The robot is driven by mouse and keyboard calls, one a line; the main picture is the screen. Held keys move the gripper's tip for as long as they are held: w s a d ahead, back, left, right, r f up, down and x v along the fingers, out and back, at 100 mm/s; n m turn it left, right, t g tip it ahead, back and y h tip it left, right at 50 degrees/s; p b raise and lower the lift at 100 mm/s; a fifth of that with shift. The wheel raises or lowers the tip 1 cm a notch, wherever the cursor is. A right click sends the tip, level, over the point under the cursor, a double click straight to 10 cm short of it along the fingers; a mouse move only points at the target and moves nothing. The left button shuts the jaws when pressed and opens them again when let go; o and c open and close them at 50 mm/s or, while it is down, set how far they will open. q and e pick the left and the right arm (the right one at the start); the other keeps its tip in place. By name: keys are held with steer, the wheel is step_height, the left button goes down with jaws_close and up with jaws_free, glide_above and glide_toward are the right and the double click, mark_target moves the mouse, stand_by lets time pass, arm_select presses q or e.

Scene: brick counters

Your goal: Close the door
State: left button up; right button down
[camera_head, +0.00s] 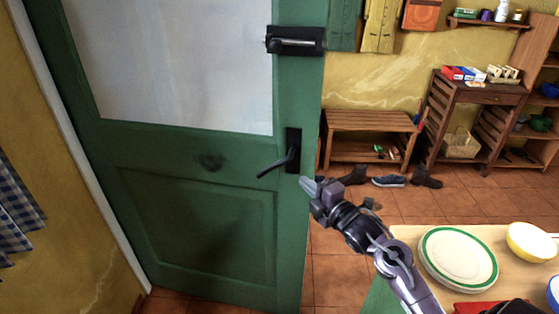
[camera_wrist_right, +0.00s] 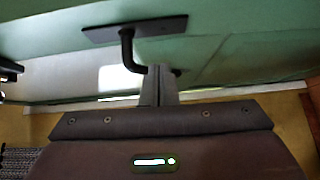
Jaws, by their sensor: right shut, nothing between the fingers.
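The green door (camera_head: 200,225) with a pale glass pane (camera_head: 180,60) fills the left of the head view. It stands ajar, with the room showing past its right edge. A black handle (camera_head: 281,163) on a dark plate sits near that edge. My right gripper (camera_head: 308,185) is shut and empty, just right of and below the handle, close to the door edge. In the right wrist view the closed fingers (camera_wrist_right: 159,85) show near the handle (camera_wrist_right: 127,48); I cannot tell whether they touch it. My left gripper is not in view.
A table with a white plate (camera_head: 458,257) and a yellow bowl (camera_head: 531,242) stands at the lower right, beside my right arm. A wooden bench (camera_head: 368,121) and shoes (camera_head: 388,182) lie beyond. Tiled floor is open between the door and the table.

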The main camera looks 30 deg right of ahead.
steer(key=r, duration=0.1)
steer(key=p, duration=0.2)
glide_toward(279, 155)
steer(key=w, duration=0.5)
steer(key=shift+a+f, duration=0.15)
steer(key=shift+a, duration=0.05)
steer(key=shift+w, duration=0.4)
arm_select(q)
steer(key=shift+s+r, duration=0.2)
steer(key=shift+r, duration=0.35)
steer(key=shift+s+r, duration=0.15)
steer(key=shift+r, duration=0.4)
